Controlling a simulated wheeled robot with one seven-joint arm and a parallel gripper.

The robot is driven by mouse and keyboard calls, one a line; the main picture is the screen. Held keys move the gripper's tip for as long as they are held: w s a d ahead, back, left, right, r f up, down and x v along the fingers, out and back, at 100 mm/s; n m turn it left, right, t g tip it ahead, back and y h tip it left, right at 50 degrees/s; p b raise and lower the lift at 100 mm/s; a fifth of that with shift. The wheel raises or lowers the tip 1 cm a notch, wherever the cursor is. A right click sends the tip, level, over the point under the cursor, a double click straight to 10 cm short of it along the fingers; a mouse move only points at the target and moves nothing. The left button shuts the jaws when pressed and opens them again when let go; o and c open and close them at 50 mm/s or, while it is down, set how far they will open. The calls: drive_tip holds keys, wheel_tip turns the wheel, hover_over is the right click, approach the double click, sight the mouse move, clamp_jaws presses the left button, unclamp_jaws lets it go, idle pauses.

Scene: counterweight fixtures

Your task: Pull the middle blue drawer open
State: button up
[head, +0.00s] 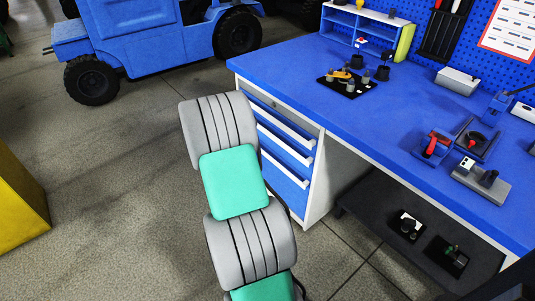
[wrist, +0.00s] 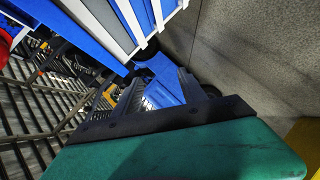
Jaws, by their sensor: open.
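The cabinet (head: 312,190) under the blue bench has a grey drawer at the top and three blue drawers with white bar handles below. The middle blue drawer (head: 284,157) looks shut; its left end is hidden behind my arm. In the wrist view, blue drawer fronts and white handles (wrist: 130,18) show at the top, but I cannot tell which drawer is which. My gripper (wrist: 147,82) is open, with dark fingers apart and nothing held between them. It is apart from the handles. In the head view my arm hides the gripper.
The blue bench top (head: 350,115) carries several small fixtures. A dark low shelf (head: 370,235) with small parts is right of the cabinet. A blue vehicle (head: 150,40) stands behind, and a yellow block (head: 18,205) at the left. Open floor (head: 120,170) lies left of my arm.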

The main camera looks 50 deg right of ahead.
drive_tip(key=s+d+f+n+h+b, duration=0.1)
drive_tip(key=s+d+f+h+b, duration=0.15)
drive_tip(key=d+f, duration=0.7)
drive_tip(key=n+h+b, duration=0.3)
drive_tip(key=b, duration=0.1)
approach(268, 134)
drive_tip(key=x, duration=0.3)
drive_tip(key=shift+y, duration=0.25)
drive_tip(key=b+x, duration=0.2)
drive_tip(key=x, duration=0.5)
drive_tip(key=shift+w+d, duration=0.1)
drive_tip(key=shift+d, duration=0.15)
drive_tip(key=shift+c, duration=0.3)
clamp_jaws()
